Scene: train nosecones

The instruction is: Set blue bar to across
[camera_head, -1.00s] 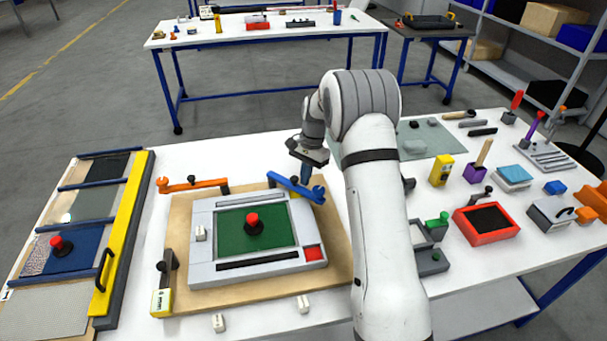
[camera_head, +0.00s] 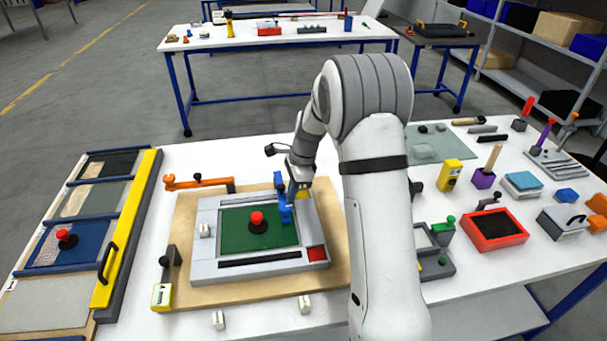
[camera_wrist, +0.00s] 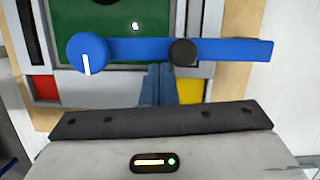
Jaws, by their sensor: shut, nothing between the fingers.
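The blue bar (camera_head: 285,205) lies over the right edge of the green panel (camera_head: 235,238), running from back to front in the head view. In the wrist view the bar (camera_wrist: 140,50) runs level across the picture. Its round end with a white mark is at left, and a dark round knob (camera_wrist: 184,52) sits on it. My gripper (camera_head: 299,197) is shut and empty beside the bar's right side. In the wrist view its fingertips (camera_wrist: 157,75) meet the bar's lower edge; I cannot tell whether they touch it.
A red mushroom button (camera_head: 257,218) stands on the green panel. An orange bar (camera_head: 198,183) lies at the board's back left, and a yellow-ended lever (camera_head: 162,296) at its front left. A red square (camera_head: 317,254) and yellow patch (camera_wrist: 190,91) are near the bar.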

